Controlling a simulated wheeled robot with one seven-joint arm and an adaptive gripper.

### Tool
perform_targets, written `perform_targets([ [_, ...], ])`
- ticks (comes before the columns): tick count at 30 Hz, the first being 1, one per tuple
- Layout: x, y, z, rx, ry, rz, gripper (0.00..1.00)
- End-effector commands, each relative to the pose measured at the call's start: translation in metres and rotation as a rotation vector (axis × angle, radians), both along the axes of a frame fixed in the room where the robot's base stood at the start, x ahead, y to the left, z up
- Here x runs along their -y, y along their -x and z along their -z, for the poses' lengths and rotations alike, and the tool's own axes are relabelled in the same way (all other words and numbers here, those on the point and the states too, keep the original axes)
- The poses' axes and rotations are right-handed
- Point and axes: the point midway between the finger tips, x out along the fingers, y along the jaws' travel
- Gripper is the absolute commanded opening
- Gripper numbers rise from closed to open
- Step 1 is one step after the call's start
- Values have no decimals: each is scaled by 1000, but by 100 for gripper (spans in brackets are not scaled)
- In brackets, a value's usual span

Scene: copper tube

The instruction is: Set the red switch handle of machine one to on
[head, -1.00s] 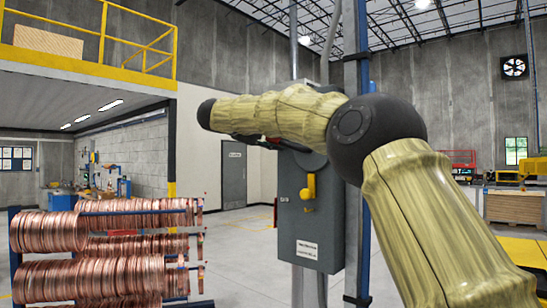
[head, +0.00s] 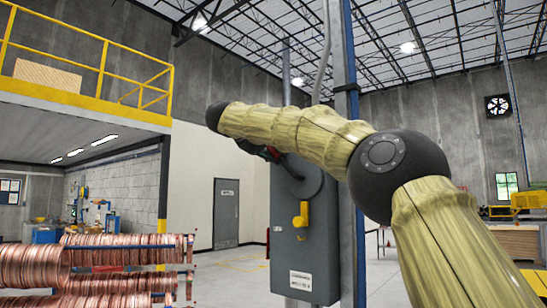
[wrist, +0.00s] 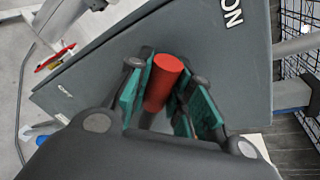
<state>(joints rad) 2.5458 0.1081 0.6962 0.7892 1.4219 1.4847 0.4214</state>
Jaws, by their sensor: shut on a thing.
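The red switch handle (wrist: 163,82) stands between the green-padded fingers of my gripper (wrist: 160,85) in the wrist view. My gripper is shut on it. The handle belongs to a grey switch box (head: 305,253), which fills the upper part of the wrist view (wrist: 110,80). White "ON" lettering (wrist: 233,12) shows upside down near the wrist view's top right. My forearm partly hides the box's upper part there.
A yellow lever (head: 301,214) sits on the box's front, below the disc. A grey and blue post (head: 347,240) stands right behind the box. Racks of copper coils (head: 110,255) stand at the lower left. Open floor (head: 235,270) lies between the racks and box.

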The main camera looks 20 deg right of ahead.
Motion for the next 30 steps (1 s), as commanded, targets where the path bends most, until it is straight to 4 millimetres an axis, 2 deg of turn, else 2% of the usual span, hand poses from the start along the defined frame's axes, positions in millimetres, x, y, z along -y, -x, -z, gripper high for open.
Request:
perform_targets([
  [8, -1, 0, 2, 0, -3, 1, 0],
  [9, -1, 0, 2, 0, -3, 1, 24],
  [12, -1, 0, 2, -1, -3, 0, 42],
  [13, -1, 0, 1, -1, -3, 0, 44],
  [23, -1, 1, 0, 1, -1, 0, 44],
  [30, -21, 13, -7, 0, -1, -2, 44],
])
